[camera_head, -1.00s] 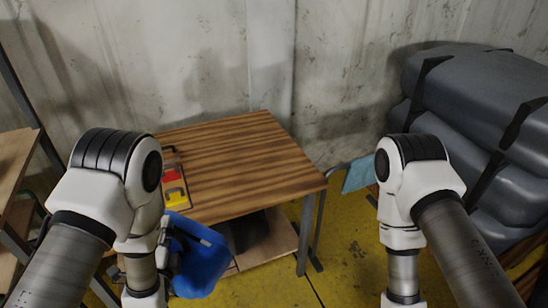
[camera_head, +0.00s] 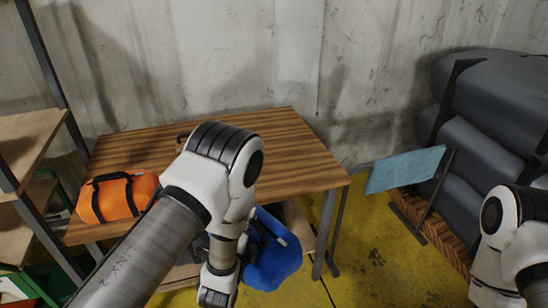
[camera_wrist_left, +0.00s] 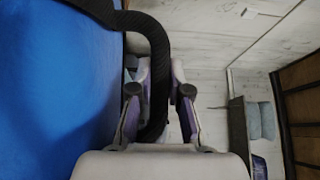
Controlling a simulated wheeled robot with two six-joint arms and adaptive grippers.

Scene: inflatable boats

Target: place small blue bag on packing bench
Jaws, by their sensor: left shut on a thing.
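The small blue bag (camera_head: 275,262) hangs in front of the packing bench's front edge, below the level of its top. My left gripper is mostly hidden behind my arm in the head view. In the left wrist view, its fingers (camera_wrist_left: 160,92) are shut on the black strap of the blue bag (camera_wrist_left: 60,90). The packing bench (camera_head: 285,165) has a striped wooden top and metal legs. My right arm shows at the right edge, but its gripper is out of view.
An orange bag (camera_head: 118,198) with black straps sits at the bench's left end. Shelves (camera_head: 30,140) stand at the far left. A light blue panel (camera_head: 405,170) and stacked grey boats (camera_head: 490,110) stand at right. The right part of the bench top is clear.

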